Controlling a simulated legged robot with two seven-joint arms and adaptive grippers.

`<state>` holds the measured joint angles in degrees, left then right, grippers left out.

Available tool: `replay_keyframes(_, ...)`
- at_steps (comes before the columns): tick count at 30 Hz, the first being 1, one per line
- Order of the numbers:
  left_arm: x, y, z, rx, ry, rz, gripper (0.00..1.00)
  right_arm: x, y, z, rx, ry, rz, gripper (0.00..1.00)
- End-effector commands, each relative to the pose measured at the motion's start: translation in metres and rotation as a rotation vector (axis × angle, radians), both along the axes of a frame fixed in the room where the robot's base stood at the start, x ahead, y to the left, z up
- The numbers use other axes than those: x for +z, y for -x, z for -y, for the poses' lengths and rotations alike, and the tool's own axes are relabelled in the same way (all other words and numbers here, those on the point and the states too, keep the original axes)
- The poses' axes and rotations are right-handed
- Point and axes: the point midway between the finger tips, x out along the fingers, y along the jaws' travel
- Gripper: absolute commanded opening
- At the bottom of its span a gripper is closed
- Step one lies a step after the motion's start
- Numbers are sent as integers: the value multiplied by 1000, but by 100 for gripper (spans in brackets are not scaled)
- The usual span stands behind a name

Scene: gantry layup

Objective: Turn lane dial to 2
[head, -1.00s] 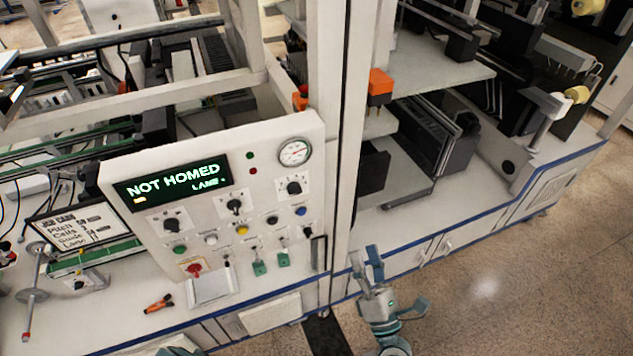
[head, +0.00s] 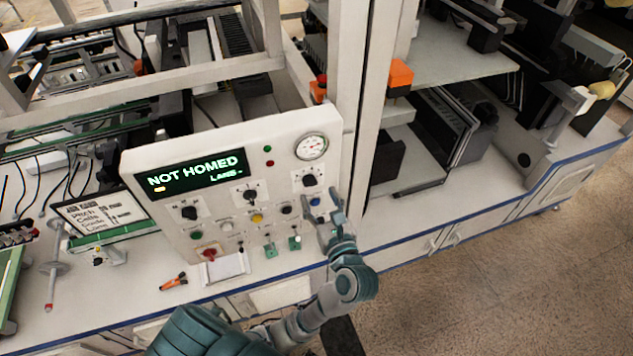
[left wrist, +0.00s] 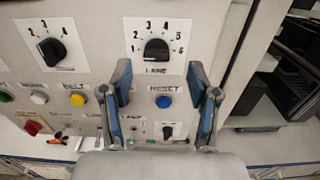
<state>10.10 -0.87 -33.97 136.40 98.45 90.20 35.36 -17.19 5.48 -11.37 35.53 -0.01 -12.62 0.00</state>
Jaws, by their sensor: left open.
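The lane dial (head: 309,181) is a black knob on a white plate at the panel's right side, below a round gauge. In the left wrist view the dial (left wrist: 157,50) shows numbers around it and the word LANE beneath; I cannot tell which number it points to. My left gripper (head: 324,207) is open and empty, just below the dial in the head view. In the left wrist view its fingers (left wrist: 160,82) stand apart below the dial, with the blue RESET button (left wrist: 164,101) seen between them. My right gripper is not in view.
The panel's display (head: 197,172) reads NOT HOMED and LANE. Another numbered dial (left wrist: 52,50) sits left of the lane dial. A yellow button (left wrist: 78,99) and a small lower knob (left wrist: 168,131) are near my fingers. A frame post (head: 362,110) rises right of the panel.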

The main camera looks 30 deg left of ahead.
Motion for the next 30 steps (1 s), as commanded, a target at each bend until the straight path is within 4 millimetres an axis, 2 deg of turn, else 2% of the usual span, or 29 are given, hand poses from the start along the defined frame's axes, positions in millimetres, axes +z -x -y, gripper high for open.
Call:
replay_keyframes(4, 2, -16, -19, 2, -6, 0, 60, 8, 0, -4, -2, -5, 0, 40)
replay_keyframes(12, 1, -28, -24, 0, -8, -1, 60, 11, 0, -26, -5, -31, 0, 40)
replay_keyframes(18, 1, -28, -24, 0, -8, -1, 60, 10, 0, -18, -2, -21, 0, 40)
replay_keyframes(19, 1, -28, -25, 0, -7, -2, 58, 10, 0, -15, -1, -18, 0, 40)
replay_keyframes(20, 1, -28, -25, 0, -6, -2, 50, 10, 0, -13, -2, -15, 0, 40)
replay_keyframes(26, 0, -29, -29, -3, -4, -2, 0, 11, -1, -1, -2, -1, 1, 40)
replay_keyframes(30, 1, -28, -30, 0, -4, 0, 0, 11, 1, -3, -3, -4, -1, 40)
